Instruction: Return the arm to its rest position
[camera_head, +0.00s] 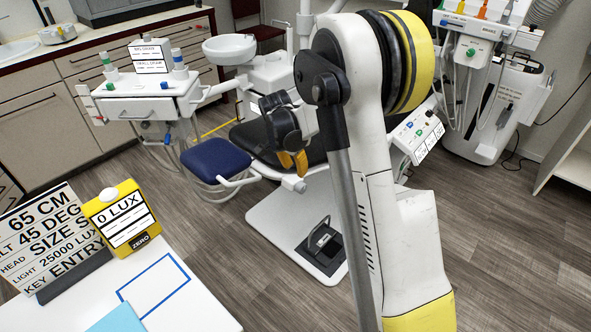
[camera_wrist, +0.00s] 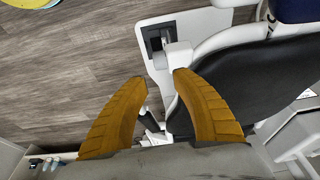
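My gripper (camera_head: 293,161) shows in the head view as a dark body with two orange fingers. The fingers point down over the dental chair, close to the right of the blue seat pad. In the wrist view my gripper (camera_wrist: 160,79) has its two ribbed orange fingers apart, with nothing held between them. Behind the gap lie the white chair base (camera_wrist: 165,70) and its end fitting. My white arm with yellow and black bands fills the middle of the head view and hides part of the chair and floor.
The blue seat pad (camera_head: 217,159) and white chair base (camera_head: 262,222) are close to my gripper. An instrument tray (camera_head: 145,106) stands left, a wheeled unit (camera_head: 500,105) right. A white table (camera_head: 190,308) with a yellow meter (camera_head: 122,218) is front left. Wooden floor (camera_head: 510,230) is clear at right.

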